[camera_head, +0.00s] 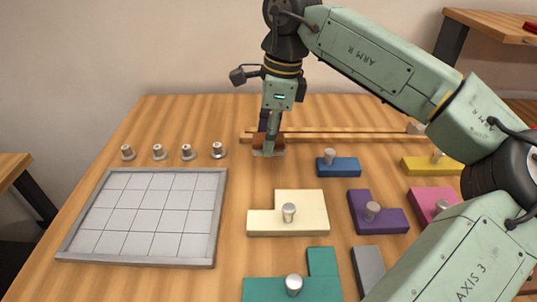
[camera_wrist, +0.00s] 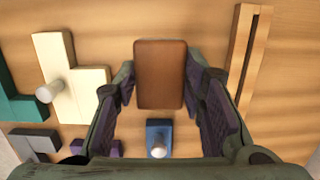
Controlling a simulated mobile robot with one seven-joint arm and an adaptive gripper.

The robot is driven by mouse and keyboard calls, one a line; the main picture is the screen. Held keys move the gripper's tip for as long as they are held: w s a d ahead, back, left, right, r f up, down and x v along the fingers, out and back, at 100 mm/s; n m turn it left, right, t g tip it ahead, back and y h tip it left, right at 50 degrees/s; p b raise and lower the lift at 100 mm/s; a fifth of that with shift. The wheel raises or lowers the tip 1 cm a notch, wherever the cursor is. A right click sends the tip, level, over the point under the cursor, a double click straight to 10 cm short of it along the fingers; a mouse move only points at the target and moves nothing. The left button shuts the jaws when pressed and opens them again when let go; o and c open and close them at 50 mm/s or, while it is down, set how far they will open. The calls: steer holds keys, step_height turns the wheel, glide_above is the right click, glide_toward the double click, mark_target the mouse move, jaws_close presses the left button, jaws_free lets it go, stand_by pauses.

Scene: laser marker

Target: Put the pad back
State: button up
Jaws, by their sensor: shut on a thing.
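The pad (camera_head: 261,141) is a brown block with a pale grey strip along its bottom edge in the head view. It sits at or just above the table, at the left end of a long wooden rail. In the wrist view the pad (camera_wrist: 160,75) lies between my two fingers. My gripper (camera_head: 270,136) points down and is shut on it. Whether the pad touches the table I cannot tell. The fingers hide part of the pad in the head view.
A grey-framed white grid board (camera_head: 143,262) lies at left, with several metal knobs (camera_head: 187,152) behind it. The wooden rail (camera_head: 345,135) runs right from the pad. Knobbed blue (camera_head: 345,170), cream (camera_head: 310,210), purple (camera_head: 393,222) and teal (camera_head: 322,262) pieces lie in front.

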mark_target(269, 170)
steer(key=shift+f+p, duration=0.4)
steer(key=shift+f, duration=2.45)
steer(key=shift+f, duration=0.25)
steer(key=o, duration=1.1)
steer(key=shift+r, duration=0.1)
steer(key=r, duration=0.4)
steer(key=d+r, duration=0.1)
steer(key=r, duration=0.3)
steer(key=r+b, duration=0.1)
steer(key=r, duration=0.3)
steer(key=shift+d+r, duration=0.1)
steer(key=shift+d, duration=0.3)
